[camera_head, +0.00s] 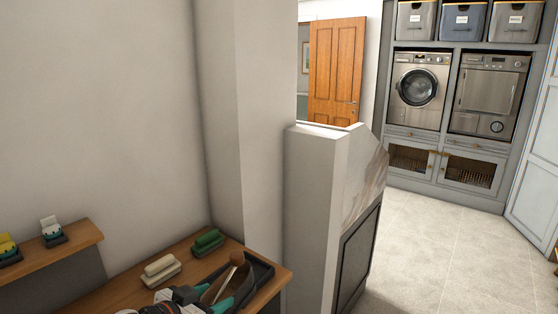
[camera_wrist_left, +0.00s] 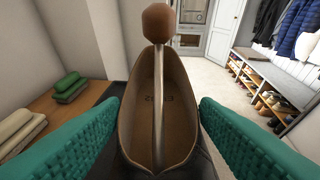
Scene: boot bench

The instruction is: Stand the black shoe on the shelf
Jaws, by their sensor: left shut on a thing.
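My left gripper (camera_head: 234,290) is at the bottom of the head view, over the right end of the wooden bench. Its teal fingers are shut on the black shoe (camera_head: 220,292), one on each side. In the left wrist view I look down into the shoe's brown lining (camera_wrist_left: 145,95); a metal rod with a round wooden knob (camera_wrist_left: 157,22) stands in its opening. The shoe's black outside is mostly hidden. A wooden shelf (camera_head: 50,262) shows at the left of the head view. My right gripper is not in view.
A black tray (camera_head: 264,270) lies on the bench beside the shoe. A cream brush (camera_head: 160,270) and a green brush (camera_head: 208,241) lie behind it. Yellow (camera_head: 8,250) and white (camera_head: 52,232) items stand on the shelf. A pale wall post (camera_head: 240,120) rises behind the bench.

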